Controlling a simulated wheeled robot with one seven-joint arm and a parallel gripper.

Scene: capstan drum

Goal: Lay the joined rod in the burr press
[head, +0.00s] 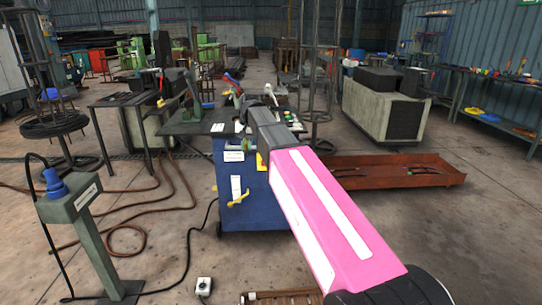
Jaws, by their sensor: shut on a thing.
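My gripper (268,97) is a small dark shape at the far end of my pink and grey arm, over the blue workbench (236,205). It is shut, but the arm hides its fingertips and most of what it holds. I cannot make out the joined rod. A green upright tool (196,97) stands on the dark bench top, left of my gripper. Tools with red and blue handles (231,79) stand just behind. I cannot tell which of these is the burr press.
A grey-green pedestal (75,205) with a blue knob stands at front left, with hoses and cables on the floor. A long rusty tray (400,172) lies right of the workbench. A pale block-shaped machine (380,105) stands behind it. Open floor lies at right.

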